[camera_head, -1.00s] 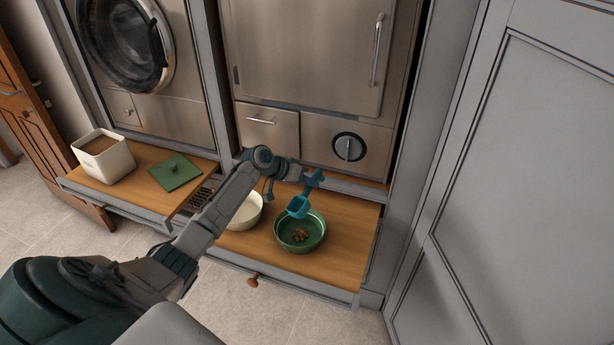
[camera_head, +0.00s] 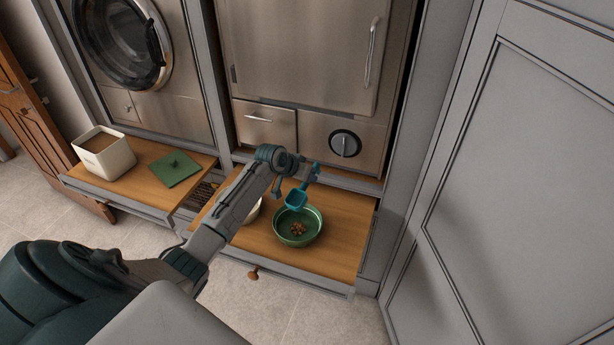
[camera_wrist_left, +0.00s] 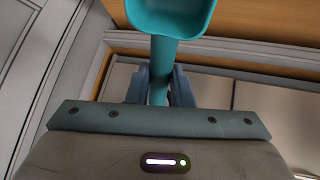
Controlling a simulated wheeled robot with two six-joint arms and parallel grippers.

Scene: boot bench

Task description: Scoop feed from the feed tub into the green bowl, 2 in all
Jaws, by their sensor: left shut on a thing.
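The feed tub (camera_head: 108,160), a white square container with brown feed (camera_head: 99,142) inside, stands open on the left pull-out shelf. The green bowl (camera_head: 313,237) sits on the right pull-out shelf with a small heap of brown feed (camera_head: 298,229) on its bottom. My left gripper (camera_head: 304,181) is shut on the handle of a blue scoop (camera_head: 295,201). The scoop is above the back edge of the bowl. In the left wrist view the scoop's handle (camera_wrist_left: 159,70) is between the fingers. I cannot see clearly whether feed is in the scoop. My right gripper is not in view.
A cream bowl (camera_head: 253,211) is mostly hidden behind my left arm. The right shelf (camera_head: 345,215) is clear to the right of the green bowl. A grey door (camera_head: 520,180) stands at right.

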